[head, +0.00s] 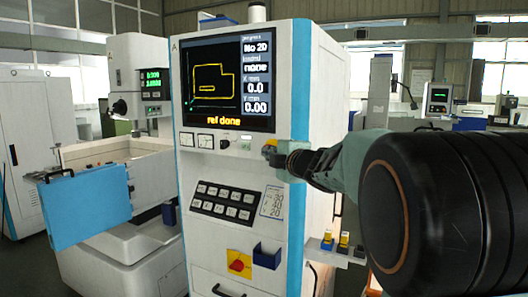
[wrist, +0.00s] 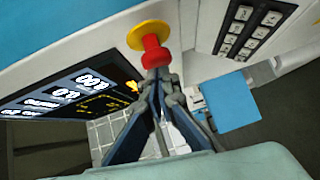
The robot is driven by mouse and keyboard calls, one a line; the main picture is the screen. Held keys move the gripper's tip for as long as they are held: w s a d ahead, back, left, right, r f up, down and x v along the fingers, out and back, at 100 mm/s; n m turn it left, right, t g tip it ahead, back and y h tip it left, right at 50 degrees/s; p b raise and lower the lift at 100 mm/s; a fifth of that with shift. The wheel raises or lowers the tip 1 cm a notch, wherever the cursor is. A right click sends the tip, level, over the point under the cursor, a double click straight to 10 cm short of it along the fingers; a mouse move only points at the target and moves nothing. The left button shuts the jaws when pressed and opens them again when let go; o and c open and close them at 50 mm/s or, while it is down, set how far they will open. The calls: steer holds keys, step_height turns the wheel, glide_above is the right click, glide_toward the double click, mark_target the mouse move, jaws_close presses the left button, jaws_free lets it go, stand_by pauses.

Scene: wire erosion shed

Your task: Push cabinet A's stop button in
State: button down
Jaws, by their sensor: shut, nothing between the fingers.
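Cabinet A (head: 308,80) is a white and blue machine cabinet with an "A" at its top left corner. Its stop button is a red mushroom head (wrist: 153,50) on a round yellow base, seen in the wrist view. In the head view only part of the yellow base (head: 270,144) shows; the gripper largely hides the red head. My gripper (head: 272,157) is shut and empty. Its fingertips (wrist: 160,76) overlap the lower edge of the red head in the wrist view. I cannot tell whether they touch it or how deep the button sits.
A screen (head: 228,80) reading "ref done" is above the button row. Below are a black keypad (head: 222,202), a red rotary switch on a yellow plate (head: 238,264) and a blue bin (head: 267,255). A side shelf (head: 340,252) with small blocks stands right, below my arm.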

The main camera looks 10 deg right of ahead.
steer(key=shift+d, duration=0.1)
stand_by(0.3)
steer(key=shift+w+d+r+p, duration=0.25)
steer(key=shift+w+d+p, duration=0.2)
steer(key=shift+w+d, duration=0.2)
